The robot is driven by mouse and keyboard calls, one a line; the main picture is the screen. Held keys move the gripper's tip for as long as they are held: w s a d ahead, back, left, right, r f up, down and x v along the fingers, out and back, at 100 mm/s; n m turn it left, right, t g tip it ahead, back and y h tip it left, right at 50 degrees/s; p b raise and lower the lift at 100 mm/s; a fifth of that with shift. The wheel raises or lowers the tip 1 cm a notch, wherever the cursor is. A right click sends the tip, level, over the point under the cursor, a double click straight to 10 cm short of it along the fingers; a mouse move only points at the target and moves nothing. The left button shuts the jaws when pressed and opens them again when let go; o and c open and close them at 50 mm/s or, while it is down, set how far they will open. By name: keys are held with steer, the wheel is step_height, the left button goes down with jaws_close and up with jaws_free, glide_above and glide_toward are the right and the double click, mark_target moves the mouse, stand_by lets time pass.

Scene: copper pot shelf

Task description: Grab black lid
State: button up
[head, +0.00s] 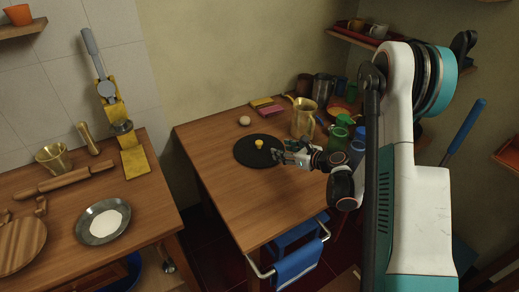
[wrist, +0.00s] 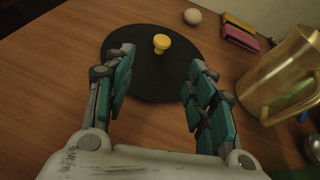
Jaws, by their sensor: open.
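The black lid (head: 250,157) is a flat round disc with a yellow knob (head: 259,144) at its centre. It lies on the right-hand wooden table. In the wrist view the lid (wrist: 145,80) is ahead of my fingers, and its yellow knob (wrist: 161,43) stands up beyond the fingertips, roughly between their lines. My gripper (head: 279,152) is open and empty, over the lid's right side in the head view. In the wrist view my gripper (wrist: 160,68) has its two teal-and-grey fingers spread wide, partly covering the lid's near edges.
A brass pitcher (head: 304,119) stands right of the lid, close to my right finger in the wrist view. A round egg-like object (head: 244,120) and pink and yellow blocks (head: 268,107) lie behind. Green cups (head: 338,137) crowd the right. The table's left front is clear.

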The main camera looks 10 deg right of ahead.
steer(key=shift+w+d+f, duration=0.1)
steer(key=shift+f, duration=0.15)
steer(key=shift+w+f+m, duration=0.2)
steer(key=shift+w+m, duration=0.1)
steer(key=b, duration=0.1)
glide_toward(260, 143)
steer(key=w+f, duration=0.1)
steer(key=w+a+f, duration=0.1)
steer(key=shift+w+a+f, duration=0.1)
steer(key=shift+w, duration=0.2)
steer(key=shift+r+b+x, duration=0.25)
steer(key=shift+b+x, duration=0.5)
steer(key=shift+x, duration=0.75)
steer(key=shift+r+b+x, duration=0.2)
steer(key=shift+b+x, duration=0.55)
steer(key=shift+x, duration=0.7)
steer(key=shift+w, duration=0.15)
jaws_close()
